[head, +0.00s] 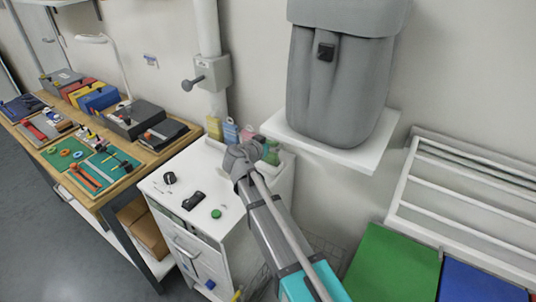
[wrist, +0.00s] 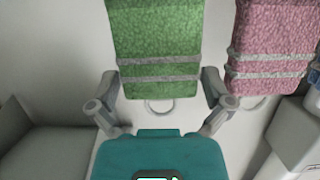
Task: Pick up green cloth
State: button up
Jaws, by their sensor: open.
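The green cloth (wrist: 155,45) fills the top middle of the wrist view. It has two grey bands and hangs against a pale wall, with a pale ring just below its banded end in the picture. My gripper (wrist: 160,84) is open and empty, one finger at each side of the cloth; I cannot tell whether they touch it. In the head view the green cloth (head: 271,153) shows small, just right of my gripper (head: 241,155), partly hidden by it.
A pink cloth (wrist: 270,45) hangs close to the right finger in the wrist view. A white cabinet (head: 190,215) stands below my gripper in the head view. A grey backpack (head: 340,85) sits on a white shelf (head: 330,152) at the right, near my arm.

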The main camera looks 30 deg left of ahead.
jog(key=c, duration=0.7)
jog(key=shift+r, duration=0.15)
jog(key=shift+c, duration=0.2)
notch_tip(320, 180, up, 10)
jog(key=p, duration=1)
dwell(0.4)
